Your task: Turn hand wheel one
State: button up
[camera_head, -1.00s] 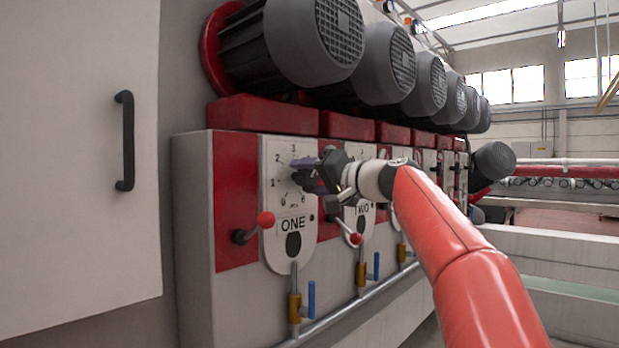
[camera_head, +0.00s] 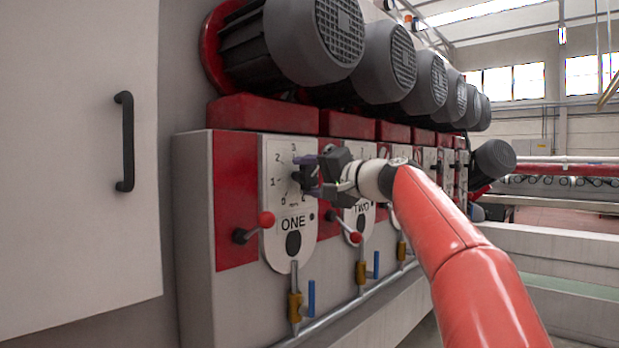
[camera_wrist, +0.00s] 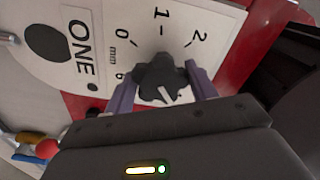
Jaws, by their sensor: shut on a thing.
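The panel labelled ONE (camera_head: 277,215) carries a numbered dial plate in the head view. Hand wheel one is a dark lobed knob (camera_wrist: 161,80) in the wrist view, with a light pointer mark on its face. My gripper (camera_head: 308,172) reaches in from the right. In the wrist view my gripper (camera_wrist: 162,92) has its two purple fingers on either side of the knob, shut on it. The numbers 0, 1 and 2 and the label ONE (camera_wrist: 77,45) show around the knob. In the head view the gripper partly hides the knob.
A red-ball lever (camera_head: 265,220) sits below the dial, and another (camera_head: 355,238) sits by panel TWO (camera_head: 362,209). Large grey motors (camera_head: 315,40) hang above. A cabinet door with a black handle (camera_head: 125,140) stands at left. Blue-handled valves (camera_head: 311,298) line the pipe below.

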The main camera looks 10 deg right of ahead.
jog(key=o, duration=1)
jog(key=b+v, duration=0.2)
jog(key=v, duration=0.5)
jog(key=shift+s+d, duration=0.25)
jog(key=shift+s, duration=0.05)
jog(key=s+a+f+n+g+h, duration=0.1)
jog(key=s+a+f+g+h, duration=0.15)
jog(key=f, duration=0.35)
jog(key=s+a+f+g+h, duration=0.1)
jog(key=s+a+f, duration=0.3)
jog(key=f, duration=0.2)
jog(key=s+a+f+n+g+h, duration=0.1)
jog(key=s+a+f+h, duration=0.15)
jog(key=f, duration=0.35)
jog(key=s+d+f+n+g+h, duration=0.2)
jog(key=s+f, duration=0.9)
jog(key=f, duration=0.1)
jog(key=s+d+f+n+g+h, duration=0.1)
jog(key=s+d+f+g+h, duration=0.1)
jog(key=s+f, duration=0.9)
jog(key=shift+f+n+h+p, duration=0.3)
jog(key=shift+f+n, duration=0.1)
jog(key=shift+f, duration=0.4)
